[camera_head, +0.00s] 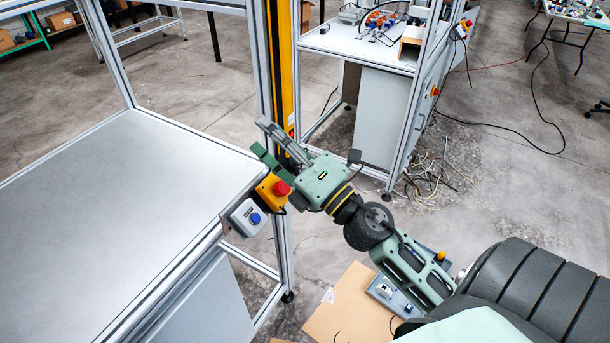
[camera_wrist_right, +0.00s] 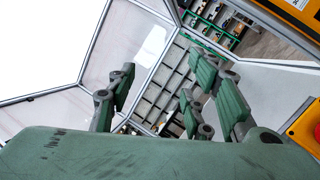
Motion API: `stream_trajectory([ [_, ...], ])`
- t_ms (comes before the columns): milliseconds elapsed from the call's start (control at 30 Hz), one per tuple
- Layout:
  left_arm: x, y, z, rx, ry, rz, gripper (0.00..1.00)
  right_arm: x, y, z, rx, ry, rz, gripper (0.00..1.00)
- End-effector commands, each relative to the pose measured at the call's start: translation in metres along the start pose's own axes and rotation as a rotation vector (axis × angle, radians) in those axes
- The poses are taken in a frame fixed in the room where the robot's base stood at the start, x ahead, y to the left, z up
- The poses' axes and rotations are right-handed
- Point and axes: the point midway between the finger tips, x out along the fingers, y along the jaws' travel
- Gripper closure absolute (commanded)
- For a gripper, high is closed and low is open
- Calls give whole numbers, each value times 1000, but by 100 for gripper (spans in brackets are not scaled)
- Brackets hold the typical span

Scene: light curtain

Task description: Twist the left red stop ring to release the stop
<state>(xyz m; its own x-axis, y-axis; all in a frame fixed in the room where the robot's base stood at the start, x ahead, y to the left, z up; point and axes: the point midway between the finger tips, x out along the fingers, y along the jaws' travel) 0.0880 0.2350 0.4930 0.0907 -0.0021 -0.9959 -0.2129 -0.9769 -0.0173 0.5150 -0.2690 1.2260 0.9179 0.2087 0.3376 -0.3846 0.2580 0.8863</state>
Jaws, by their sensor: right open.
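The left red stop (camera_head: 282,188) is a red mushroom button on a yellow box, fixed at the corner of the near table. Part of a yellow box with red on it (camera_wrist_right: 306,130) shows at the right edge of the right wrist view. My right gripper (camera_head: 264,138) is just behind and above the stop in the head view, apart from the red button. Its fingers are spread with nothing between them, as the right wrist view (camera_wrist_right: 158,82) also shows. My left gripper is not in view.
A grey box with a blue button (camera_head: 250,217) sits beside the stop. The near table top (camera_head: 110,220) is bare. A yellow light-curtain post (camera_head: 283,70) stands behind my right gripper. Another red stop (camera_head: 435,91) is on the far frame. Cardboard (camera_head: 340,310) lies on the floor.

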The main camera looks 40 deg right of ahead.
Motion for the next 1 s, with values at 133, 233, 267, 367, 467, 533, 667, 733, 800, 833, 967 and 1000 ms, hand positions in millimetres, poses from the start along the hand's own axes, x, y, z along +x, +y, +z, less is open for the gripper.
stream_trajectory([
  [133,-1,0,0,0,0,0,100,6,18,-40,-418,298,94,53],
  [233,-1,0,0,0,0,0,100,-2,3,-60,-696,502,100,53],
  [267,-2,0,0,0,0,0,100,-6,-5,-63,-776,564,93,53],
  [367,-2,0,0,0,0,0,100,-22,-39,-60,-1031,766,38,53],
  [467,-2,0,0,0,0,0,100,-40,-73,-40,-1238,946,-56,53],
  [533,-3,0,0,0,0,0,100,-53,-92,-21,-1343,1050,-130,53],
  [667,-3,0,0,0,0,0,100,-71,-114,10,-1458,1179,-246,53],
  [733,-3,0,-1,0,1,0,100,-77,-119,20,-1487,1218,-284,53],
  [800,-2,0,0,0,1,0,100,-80,-124,24,-1500,1235,-304,53],
  [833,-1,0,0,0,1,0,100,-80,-126,24,-1501,1239,-307,53],
  [967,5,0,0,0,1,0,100,-73,-142,16,-1498,1239,-307,53],
  [1000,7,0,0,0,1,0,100,-70,-149,12,-1498,1238,-307,53],
])
